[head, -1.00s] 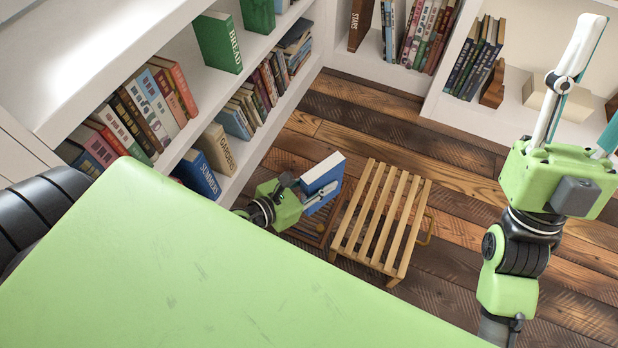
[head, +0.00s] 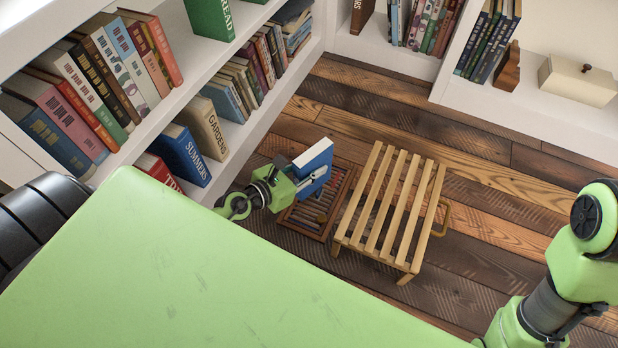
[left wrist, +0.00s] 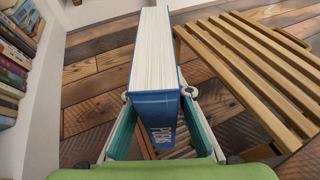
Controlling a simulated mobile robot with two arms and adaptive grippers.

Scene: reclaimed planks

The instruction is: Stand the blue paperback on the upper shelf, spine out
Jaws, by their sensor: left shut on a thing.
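The blue paperback (head: 316,158) is held above the floor beside the slatted stool in the head view, its white page edges facing up. My left gripper (head: 302,183) is shut on it. In the left wrist view the blue paperback (left wrist: 155,104) sits between the two fingers of my left gripper (left wrist: 158,128), pages toward the camera, with part of a white title showing on its blue face. The upper shelf (head: 200,62) is at the left, with a bare stretch between a row of books and a green book (head: 209,18). My right gripper is out of frame.
A slatted wooden stool (head: 393,205) stands right of the paperback. A low wooden crate (head: 303,222) with items lies on the floor under my left gripper. The lower shelf holds SUMMERS (head: 181,152) and GARDENS (head: 203,127). Plank floor is clear right of the stool.

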